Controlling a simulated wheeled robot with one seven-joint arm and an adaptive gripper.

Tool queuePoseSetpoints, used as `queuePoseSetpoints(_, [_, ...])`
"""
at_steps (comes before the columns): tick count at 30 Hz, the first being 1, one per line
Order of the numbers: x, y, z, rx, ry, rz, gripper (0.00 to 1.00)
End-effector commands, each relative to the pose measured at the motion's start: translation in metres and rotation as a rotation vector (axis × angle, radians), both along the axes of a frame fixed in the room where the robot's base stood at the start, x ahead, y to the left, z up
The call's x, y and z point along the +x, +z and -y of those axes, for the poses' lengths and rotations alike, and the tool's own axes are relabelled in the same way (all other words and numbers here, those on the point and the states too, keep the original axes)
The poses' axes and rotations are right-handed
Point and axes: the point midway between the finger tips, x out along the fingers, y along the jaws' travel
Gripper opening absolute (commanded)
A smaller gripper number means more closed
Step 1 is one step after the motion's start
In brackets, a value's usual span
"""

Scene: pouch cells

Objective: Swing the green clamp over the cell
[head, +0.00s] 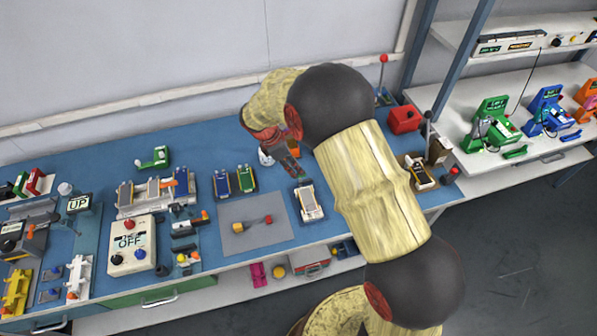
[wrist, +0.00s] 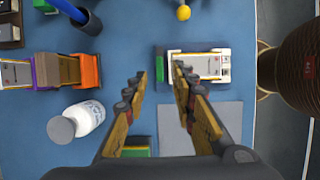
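A silver pouch cell (wrist: 206,67) lies in a white holder on the blue bench. It also shows in the head view (head: 311,202). A green piece (wrist: 178,72), which looks like the green clamp, sits at the holder's left end in the wrist view, beside the cell and not across it. In the head view it is too small to make out clearly. My gripper (wrist: 164,98) is open and empty in the wrist view, its fingers apart above the bench, just below and left of the holder. In the head view my gripper (head: 288,165) hangs behind the holder.
A grey mat (head: 282,232) lies left of the holder in the head view. A white bottle (wrist: 88,117) and orange and purple blocks (wrist: 85,70) stand left of my fingers in the wrist view. Two cell holders (head: 234,180) and an OFF box (head: 131,243) are further left.

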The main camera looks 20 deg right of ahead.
Motion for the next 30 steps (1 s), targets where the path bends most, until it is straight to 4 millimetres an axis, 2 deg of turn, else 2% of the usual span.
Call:
queuePoseSetpoints(3, [0.0,-0.018,0.007,0.0,0.0,0.0,0.27])
queuePoseSetpoints(7, [0.0,-0.031,0.012,0.001,0.0,0.002,0.27])
queuePoseSetpoints(19, [0.0,-0.038,0.016,0.001,-0.001,0.003,0.27])
queuePoseSetpoints(30, [0.0,-0.038,0.016,0.001,-0.001,0.003,0.06])
